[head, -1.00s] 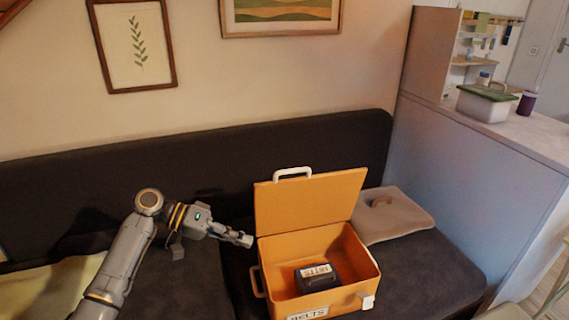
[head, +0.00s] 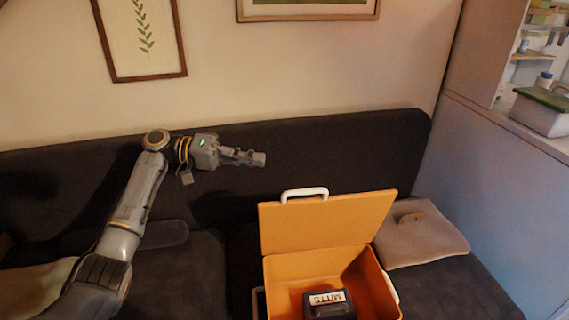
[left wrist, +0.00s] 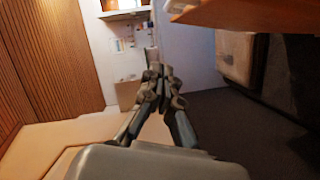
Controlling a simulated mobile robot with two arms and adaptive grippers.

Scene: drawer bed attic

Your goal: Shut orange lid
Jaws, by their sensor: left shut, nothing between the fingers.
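The orange lid (head: 330,224) stands open and upright at the back of the orange box (head: 383,296) in the head view. A white handle (head: 303,194) sits on the lid's top edge. A dark case labelled MITTS (head: 328,307) lies inside the box. My left gripper (head: 262,159) is shut and empty, above and to the left of the lid's top edge, apart from it. It also shows in the left wrist view (left wrist: 156,70), where an orange-brown panel (left wrist: 265,15), likely the lid, fills the top right. The right gripper is not in view.
The box rests on a dark sofa (head: 190,275) with its backrest (head: 350,145) behind. A green-lidded white container (head: 540,112) stands on a counter at right.

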